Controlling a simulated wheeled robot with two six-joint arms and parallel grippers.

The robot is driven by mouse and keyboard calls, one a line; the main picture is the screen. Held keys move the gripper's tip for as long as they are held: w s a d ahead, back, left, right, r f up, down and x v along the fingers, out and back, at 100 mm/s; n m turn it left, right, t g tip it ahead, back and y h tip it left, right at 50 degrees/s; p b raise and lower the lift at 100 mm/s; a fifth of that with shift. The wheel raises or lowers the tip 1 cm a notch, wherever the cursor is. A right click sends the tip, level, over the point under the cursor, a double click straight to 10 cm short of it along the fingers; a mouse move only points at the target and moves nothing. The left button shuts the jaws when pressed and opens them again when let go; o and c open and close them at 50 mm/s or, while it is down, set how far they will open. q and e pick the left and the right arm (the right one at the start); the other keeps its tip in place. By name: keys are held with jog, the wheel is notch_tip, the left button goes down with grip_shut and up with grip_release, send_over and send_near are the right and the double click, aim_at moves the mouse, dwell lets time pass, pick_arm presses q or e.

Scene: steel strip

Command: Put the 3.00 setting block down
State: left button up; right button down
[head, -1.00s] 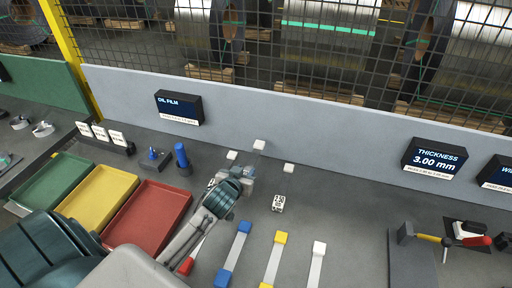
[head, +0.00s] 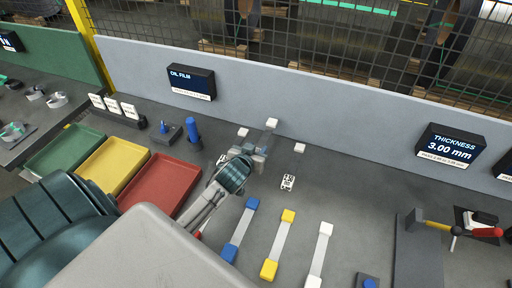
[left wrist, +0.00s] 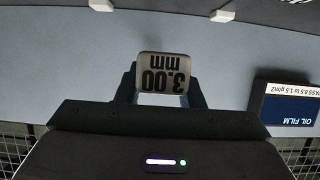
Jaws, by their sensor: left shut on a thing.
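The 3.00 setting block (left wrist: 163,75) is a small pale block with black "3.00 mm" lettering, upside down in the left wrist view. My left gripper (left wrist: 163,98) is shut on it, a finger on each side. In the head view my left gripper (head: 262,152) is over the grey bench, among small white pads such as the far one (head: 272,123) and the right one (head: 300,148). The arm hides part of the bench under it, and I cannot tell whether the block touches the bench. My right gripper is not in view.
A black-and-white marked block (head: 288,182) lies right of the gripper. A blue cylinder (head: 193,130) and red tray (head: 160,187) stand left. Blue, yellow and white-ended strips (head: 279,245) lie in front. The grey wall (head: 330,105) bounds the back.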

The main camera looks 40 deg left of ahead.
pick_arm(q)
notch_tip(320, 180, down, 4)
jog(key=shift+r+b, duration=0.1)
jog(key=shift+b, duration=0.95)
jog(key=shift+f+b, duration=0.65)
jog(key=shift+f, duration=0.45)
jog(key=o, duration=1.1)
jog(key=shift+s, duration=0.1)
